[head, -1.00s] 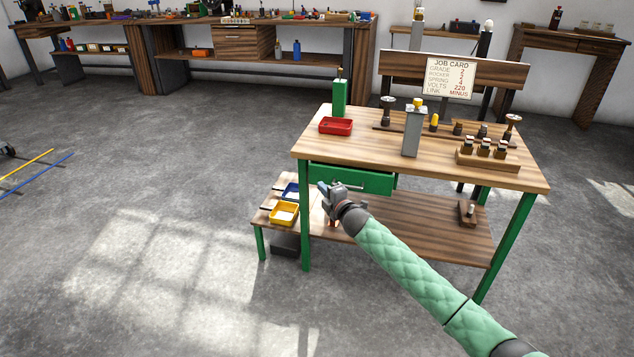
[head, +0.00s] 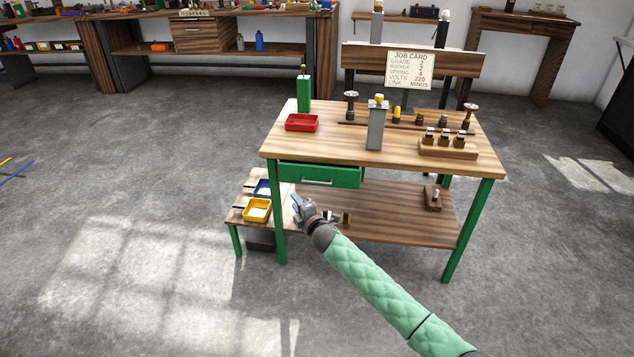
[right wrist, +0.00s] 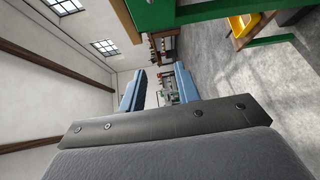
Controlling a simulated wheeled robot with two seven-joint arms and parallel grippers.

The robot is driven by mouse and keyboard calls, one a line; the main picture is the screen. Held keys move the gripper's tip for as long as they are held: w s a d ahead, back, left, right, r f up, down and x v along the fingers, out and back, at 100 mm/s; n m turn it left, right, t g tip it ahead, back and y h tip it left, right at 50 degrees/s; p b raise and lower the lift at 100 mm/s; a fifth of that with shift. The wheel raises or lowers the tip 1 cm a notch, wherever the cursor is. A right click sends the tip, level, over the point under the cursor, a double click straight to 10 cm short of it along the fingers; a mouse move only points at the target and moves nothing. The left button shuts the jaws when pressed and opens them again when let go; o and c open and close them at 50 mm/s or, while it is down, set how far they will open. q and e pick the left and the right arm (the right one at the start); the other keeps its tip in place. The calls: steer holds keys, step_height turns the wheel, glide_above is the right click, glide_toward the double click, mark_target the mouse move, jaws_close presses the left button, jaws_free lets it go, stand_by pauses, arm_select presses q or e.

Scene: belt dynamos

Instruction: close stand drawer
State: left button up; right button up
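The stand (head: 390,163) is a wooden-topped table with green legs and a lower shelf. Its green drawer (head: 345,178) sits under the top at the left, with a pale bar handle (head: 318,182) on its front. The drawer front looks close under the table edge; I cannot tell whether a small gap is left. My right gripper (head: 297,203) is below and in front of the drawer, apart from the handle. In the right wrist view its blue fingers (right wrist: 158,90) are spread with nothing between them. My left gripper is not in view.
A red tray (head: 302,123), a grey post (head: 376,130) and a block with jars (head: 447,151) stand on the top. A low side bench with a yellow bin (head: 257,210) adjoins the left leg. The floor in front is clear.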

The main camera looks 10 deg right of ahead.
steer(key=w+d+f+n+t+h+p, duration=0.25)
steer(key=d+n+h, duration=0.45)
steer(key=n, duration=1.3)
arm_select(q)
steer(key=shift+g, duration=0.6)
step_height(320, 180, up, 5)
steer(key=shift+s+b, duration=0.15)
steer(key=shift+b, duration=0.25)
arm_select(e)
steer(key=w+d+r+n+t+y, duration=0.1)
steer(key=w+n+y, duration=0.1)
steer(key=w+n, duration=0.5)
steer(key=n, duration=0.6)
steer(key=shift+d+r+y, duration=0.15)
steer(key=shift+r+y, duration=0.15)
steer(key=shift+r, duration=0.05)
steer(key=c, duration=0.6)
jaws_close()
